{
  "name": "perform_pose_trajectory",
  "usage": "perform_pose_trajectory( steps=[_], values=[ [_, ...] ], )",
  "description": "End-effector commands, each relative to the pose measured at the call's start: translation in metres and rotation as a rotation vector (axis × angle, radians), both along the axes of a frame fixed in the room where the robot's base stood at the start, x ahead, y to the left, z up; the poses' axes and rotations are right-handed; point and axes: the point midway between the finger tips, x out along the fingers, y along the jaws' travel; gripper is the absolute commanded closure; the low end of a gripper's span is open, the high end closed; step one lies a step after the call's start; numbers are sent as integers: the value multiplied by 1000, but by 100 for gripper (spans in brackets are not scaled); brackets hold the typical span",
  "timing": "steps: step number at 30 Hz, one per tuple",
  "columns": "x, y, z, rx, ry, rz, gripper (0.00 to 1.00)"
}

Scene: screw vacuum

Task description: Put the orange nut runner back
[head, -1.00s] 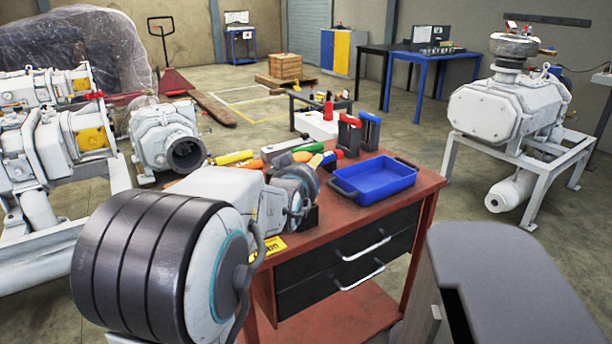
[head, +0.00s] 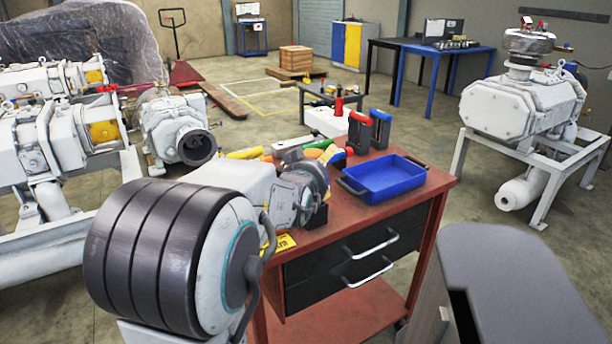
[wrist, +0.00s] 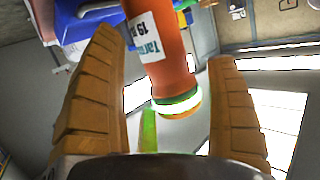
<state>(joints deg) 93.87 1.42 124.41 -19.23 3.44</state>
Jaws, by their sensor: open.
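In the wrist view, the orange nut runner (wrist: 160,50) is an orange cylinder with a white label and a pale, green-edged band near its lower end. It lies between the two tan ridged fingers of my gripper (wrist: 172,100). The fingers are open, with visible gaps on both sides of the cylinder. Its upper end is cut off by the picture edge. In the head view, my gripper is hidden behind my arm. Orange parts show among the tools on the bench there; I cannot tell which belongs to this nut runner.
The red workbench (head: 415,186) carries a blue tray (head: 385,182), a yellow-handled tool (head: 244,153) and black-framed holders (head: 380,130). A grey pump on a stand (head: 520,105) is at right, with more pump machinery (head: 60,145) at left.

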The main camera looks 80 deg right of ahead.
Motion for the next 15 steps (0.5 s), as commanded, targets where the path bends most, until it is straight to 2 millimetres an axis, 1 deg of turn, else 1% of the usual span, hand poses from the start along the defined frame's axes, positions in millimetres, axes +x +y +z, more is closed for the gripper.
perform_pose_trajectory(
  steps=[1,6,15],
  values=[
    [1,11,3,-4,0,0,20],
    [3,41,12,-4,0,1,20],
    [6,83,24,-5,0,1,20]
  ],
)
